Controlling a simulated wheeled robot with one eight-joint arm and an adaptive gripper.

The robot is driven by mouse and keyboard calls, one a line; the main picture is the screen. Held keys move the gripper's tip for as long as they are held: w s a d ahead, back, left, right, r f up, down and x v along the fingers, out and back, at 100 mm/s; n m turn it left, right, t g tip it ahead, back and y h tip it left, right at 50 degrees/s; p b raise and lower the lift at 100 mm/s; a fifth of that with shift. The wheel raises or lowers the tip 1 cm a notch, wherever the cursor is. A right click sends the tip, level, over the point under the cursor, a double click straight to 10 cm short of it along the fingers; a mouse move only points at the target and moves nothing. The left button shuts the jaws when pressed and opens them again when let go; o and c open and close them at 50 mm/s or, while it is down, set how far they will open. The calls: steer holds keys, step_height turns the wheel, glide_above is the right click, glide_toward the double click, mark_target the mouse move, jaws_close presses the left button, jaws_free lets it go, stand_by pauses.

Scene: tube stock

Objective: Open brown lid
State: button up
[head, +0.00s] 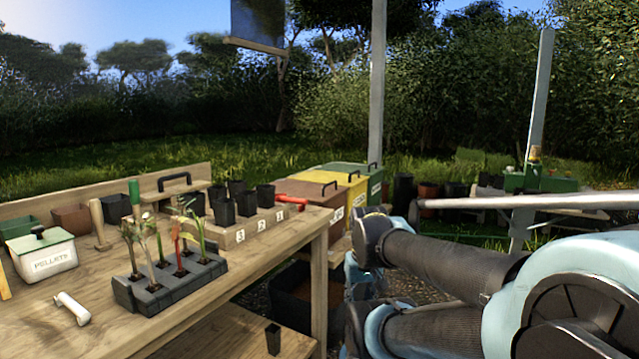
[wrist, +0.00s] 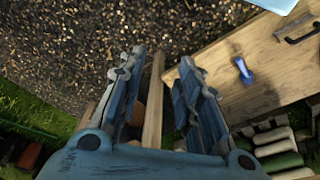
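The brown lid (head: 306,192) is shut on the nearest of a row of bins behind the right end of the workbench. It has a dark handle (head: 330,188) on top. The lower part of its bin is mostly hidden by the bench. My gripper (wrist: 162,58) shows in the wrist view with its two fingers apart and nothing between them. It is over gravel and a wooden beam, and I cannot make out the brown lid in that view. In the head view my arm reaches in from the right, and my fingers cannot be made out clearly.
Yellow (head: 345,184) and green (head: 358,170) lids sit beside the brown one. The workbench (head: 255,262) holds seedlings in a dark tray (head: 170,288), black pots and a pellets box (head: 42,258). A red tool (head: 300,203) lies near its right end. A metal post (head: 377,100) rises behind the bins.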

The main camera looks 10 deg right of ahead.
steer(key=shift+d, duration=0.15)
step_height(320, 180, up, 35)
steer(key=m+t+h, duration=0.1)
steer(key=m+t, duration=0.2)
steer(key=m, duration=0.5)
glide_above(329, 184)
steer(key=s+a, duration=0.1)
steer(key=s, duration=0.6)
steer(key=x, duration=1.6)
steer(key=shift+s+a+f, duration=0.15)
steer(key=shift+a+f, duration=0.05)
steer(key=shift+f, duration=0.25)
steer(key=shift+c, duration=0.5)
jaws_close()
steer(key=shift+d, duration=0.15)
